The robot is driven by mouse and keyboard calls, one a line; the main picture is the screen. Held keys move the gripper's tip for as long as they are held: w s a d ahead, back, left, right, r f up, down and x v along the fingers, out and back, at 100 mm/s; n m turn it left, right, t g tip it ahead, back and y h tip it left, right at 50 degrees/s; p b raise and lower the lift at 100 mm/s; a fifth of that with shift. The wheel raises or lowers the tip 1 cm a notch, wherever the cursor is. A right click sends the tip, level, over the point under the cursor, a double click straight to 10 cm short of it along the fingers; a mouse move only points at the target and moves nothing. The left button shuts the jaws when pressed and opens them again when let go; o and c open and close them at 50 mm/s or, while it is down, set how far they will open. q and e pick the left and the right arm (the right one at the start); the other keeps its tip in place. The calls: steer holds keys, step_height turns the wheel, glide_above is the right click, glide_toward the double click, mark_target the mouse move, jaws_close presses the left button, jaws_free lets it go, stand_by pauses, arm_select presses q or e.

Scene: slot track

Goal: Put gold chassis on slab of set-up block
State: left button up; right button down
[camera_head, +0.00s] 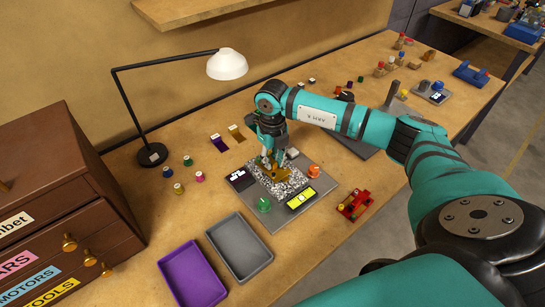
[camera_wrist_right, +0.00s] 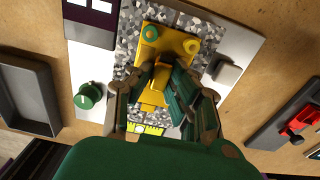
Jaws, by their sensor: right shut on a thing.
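The gold chassis (camera_head: 281,176) is at the speckled slab (camera_head: 290,187) of the grey set-up block (camera_head: 270,222). My right gripper (camera_head: 268,157) comes down on the chassis from above and is shut on it. In the right wrist view the chassis (camera_wrist_right: 183,45) lies over the speckled slab (camera_wrist_right: 128,45), with the fingers (camera_wrist_right: 162,76) around its narrow middle part. I cannot tell whether the chassis rests flat on the slab or is held just above it. The fingers hide part of the chassis. My left gripper is not in view.
The block carries a green knob (camera_head: 264,204), an orange knob (camera_head: 314,170) and a yellow display (camera_head: 301,199). A purple tray (camera_head: 191,276) and a grey tray (camera_head: 240,247) lie in front. A red car-like piece (camera_head: 354,204) lies right of the block. A lamp (camera_head: 151,154) stands behind left.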

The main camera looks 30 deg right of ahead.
mark_target(273, 161)
steer(key=shift+f, duration=0.2)
steer(key=c, duration=1.2)
jaws_free()
steer(key=shift+r, duration=0.1)
steer(key=shift+r, duration=0.55)
step_height(273, 161, up, 7)
steer(key=shift+f+b, duration=0.15)
steer(key=shift+b, duration=0.55)
